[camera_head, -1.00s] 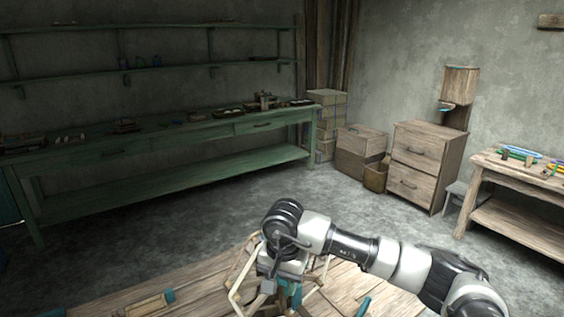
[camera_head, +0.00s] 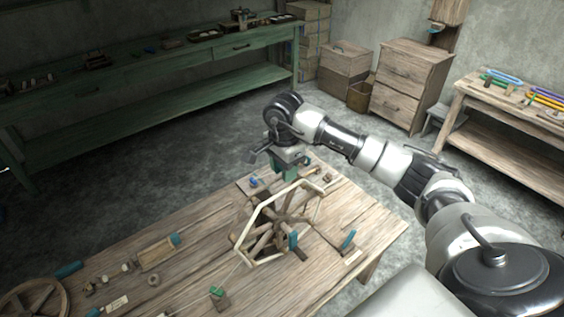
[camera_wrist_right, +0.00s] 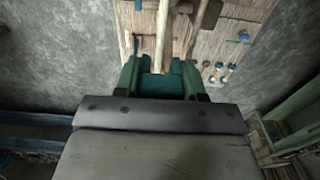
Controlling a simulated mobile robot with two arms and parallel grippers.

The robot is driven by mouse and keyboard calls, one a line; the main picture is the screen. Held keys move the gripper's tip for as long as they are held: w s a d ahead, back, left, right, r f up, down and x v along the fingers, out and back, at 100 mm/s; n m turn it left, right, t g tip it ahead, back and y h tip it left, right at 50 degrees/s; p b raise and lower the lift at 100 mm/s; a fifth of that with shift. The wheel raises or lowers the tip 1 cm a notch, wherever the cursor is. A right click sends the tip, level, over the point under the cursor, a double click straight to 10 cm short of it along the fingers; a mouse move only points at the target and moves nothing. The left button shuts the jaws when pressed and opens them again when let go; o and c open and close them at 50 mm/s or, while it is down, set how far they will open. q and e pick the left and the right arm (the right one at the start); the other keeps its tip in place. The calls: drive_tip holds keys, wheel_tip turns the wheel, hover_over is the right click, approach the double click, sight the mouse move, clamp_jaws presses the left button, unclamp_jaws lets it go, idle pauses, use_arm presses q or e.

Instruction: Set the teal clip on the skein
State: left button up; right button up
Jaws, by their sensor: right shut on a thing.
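My right gripper (camera_head: 287,174) is at the far edge of the wooden table, just behind the wooden swift (camera_head: 268,237). In the right wrist view, my right gripper (camera_wrist_right: 162,70) is shut on the teal clip (camera_wrist_right: 161,86), a teal block between its dark green fingers. In the head view I cannot separate the clip from the fingers. A pale angular loop (camera_head: 248,228) runs around the swift's arms and looks like the skein. In the wrist view, pale bars run just beyond the fingertips; I cannot tell whether the clip touches them. My left gripper is out of view.
The wooden table (camera_head: 190,285) holds a teal-ended wooden roller (camera_head: 157,252), a spoked wheel (camera_head: 35,300), a small block with a green top (camera_head: 219,298) and several small parts. A green bench (camera_head: 150,95) stands behind, and a side table (camera_head: 510,115) at right.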

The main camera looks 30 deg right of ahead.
sight(283, 191)
wheel_tip(283, 191, down, 4)
drive_tip(key=shift+f+b, duration=0.1)
drive_tip(key=shift+b, duration=0.9)
drive_tip(key=shift+f+b, duration=0.6)
drive_tip(key=shift+f+b, duration=0.15)
drive_tip(key=shift+b, duration=0.15)
drive_tip(key=shift+f+b, duration=0.85)
drive_tip(key=shift+f, duration=0.15)
drive_tip(key=shift+f, duration=0.15)
drive_tip(key=o, duration=1.3)
